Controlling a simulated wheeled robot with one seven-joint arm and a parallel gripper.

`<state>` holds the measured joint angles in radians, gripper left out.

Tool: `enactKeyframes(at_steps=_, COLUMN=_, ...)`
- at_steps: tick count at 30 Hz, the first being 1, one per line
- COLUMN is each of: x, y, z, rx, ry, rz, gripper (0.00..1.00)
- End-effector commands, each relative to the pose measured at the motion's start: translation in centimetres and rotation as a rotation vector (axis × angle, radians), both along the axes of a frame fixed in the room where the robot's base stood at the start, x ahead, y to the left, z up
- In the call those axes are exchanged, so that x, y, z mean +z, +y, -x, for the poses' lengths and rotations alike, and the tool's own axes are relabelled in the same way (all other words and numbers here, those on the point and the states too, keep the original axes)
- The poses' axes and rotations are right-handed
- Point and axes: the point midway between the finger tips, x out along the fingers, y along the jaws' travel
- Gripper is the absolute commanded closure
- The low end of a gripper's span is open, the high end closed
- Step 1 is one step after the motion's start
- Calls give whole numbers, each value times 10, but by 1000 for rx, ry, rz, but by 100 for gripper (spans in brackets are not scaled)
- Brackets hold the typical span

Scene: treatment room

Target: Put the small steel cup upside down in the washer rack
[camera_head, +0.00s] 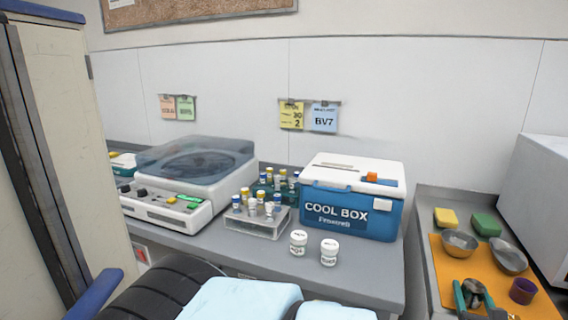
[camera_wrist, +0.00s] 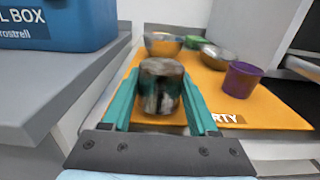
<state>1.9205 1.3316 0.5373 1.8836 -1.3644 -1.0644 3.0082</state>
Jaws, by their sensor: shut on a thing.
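The small steel cup (camera_wrist: 160,86) is between the two teal fingers of my gripper (camera_wrist: 158,98), which is shut on it. In the wrist view the cup looks roughly upright in the picture, but I cannot tell which end is its mouth. In the head view the cup (camera_head: 473,287) and my gripper (camera_head: 474,297) are at the lower right, over the front of an orange mat (camera_head: 446,268). I cannot tell whether the cup touches the mat. No washer rack is recognisable in either view.
On the mat are a steel bowl (camera_head: 459,243), an oval steel dish (camera_head: 508,257) and a purple cup (camera_head: 522,291). Yellow (camera_head: 446,217) and green (camera_head: 486,224) sponges lie behind. A white box-shaped unit (camera_head: 536,195) stands right. A cool box (camera_head: 351,197) stands on the left counter.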

Motion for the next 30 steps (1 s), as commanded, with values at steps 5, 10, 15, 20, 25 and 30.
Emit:
enactKeyframes(at_steps=5, x=-6, y=0, z=0, rx=0, ry=0, rz=0, gripper=77)
enactKeyframes(at_steps=10, x=-10, y=0, z=0, rx=0, ry=0, rz=0, gripper=77)
enactKeyframes(at_steps=15, x=-9, y=0, z=0, rx=0, ry=0, rz=0, gripper=24)
enactKeyframes(at_steps=20, x=-9, y=0, z=0, rx=0, ry=0, rz=0, gripper=6)
enactKeyframes(at_steps=25, x=-9, y=0, z=0, rx=0, ry=0, rz=0, gripper=5)
enactKeyframes(at_steps=30, x=-10, y=1, z=4, rx=-1, ry=1, rz=0, gripper=5)
